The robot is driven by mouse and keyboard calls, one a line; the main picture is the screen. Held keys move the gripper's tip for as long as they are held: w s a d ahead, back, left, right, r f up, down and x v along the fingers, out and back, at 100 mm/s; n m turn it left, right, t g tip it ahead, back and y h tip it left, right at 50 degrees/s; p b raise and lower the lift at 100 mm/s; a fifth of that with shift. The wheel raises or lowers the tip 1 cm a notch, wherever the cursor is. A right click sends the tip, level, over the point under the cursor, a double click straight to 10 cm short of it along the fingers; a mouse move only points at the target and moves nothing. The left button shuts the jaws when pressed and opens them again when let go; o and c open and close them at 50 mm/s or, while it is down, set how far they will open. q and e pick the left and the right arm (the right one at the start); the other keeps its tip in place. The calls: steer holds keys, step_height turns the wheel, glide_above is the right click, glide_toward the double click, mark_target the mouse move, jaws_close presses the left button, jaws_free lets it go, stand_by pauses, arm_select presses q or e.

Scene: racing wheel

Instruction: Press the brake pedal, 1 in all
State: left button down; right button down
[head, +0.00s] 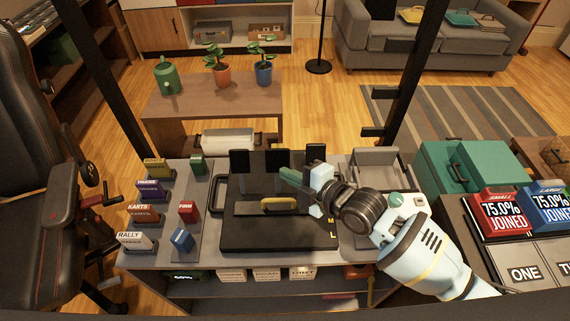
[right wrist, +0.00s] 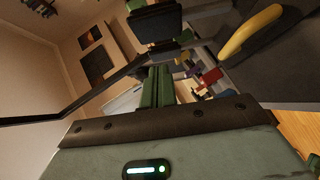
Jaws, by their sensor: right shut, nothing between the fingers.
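Three black pedals stand at the back of a dark pedal base (head: 240,232): a left one (head: 239,160), a middle one (head: 278,159) and a right one (head: 316,151). No label shows which is the brake. My right gripper (head: 289,175) is shut and empty, its green fingertips just in front of and below the middle pedal in the head view; I cannot tell whether they touch. In the right wrist view the closed green fingers (right wrist: 157,87) point toward a black pedal pad (right wrist: 155,22), with a gap in the picture. My left gripper is not in view.
A yellow handle (head: 281,204) sits on the base in front of the pedals and shows in the right wrist view (right wrist: 250,32). Small coloured labelled blocks (head: 143,213) stand left. A teal case (head: 450,175) and score signs (head: 500,212) are right. Potted plants stand behind.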

mark_target(285, 157)
steer(key=w, duration=0.1)
steer(key=w+f, duration=0.1)
steer(key=w+a+f, duration=0.1)
steer(key=w, duration=0.1)
steer(key=shift+b, duration=0.35)
steer(key=shift+w, duration=0.35)
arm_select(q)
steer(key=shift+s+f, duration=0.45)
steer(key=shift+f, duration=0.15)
arm_select(e)
steer(key=shift+w, duration=0.1)
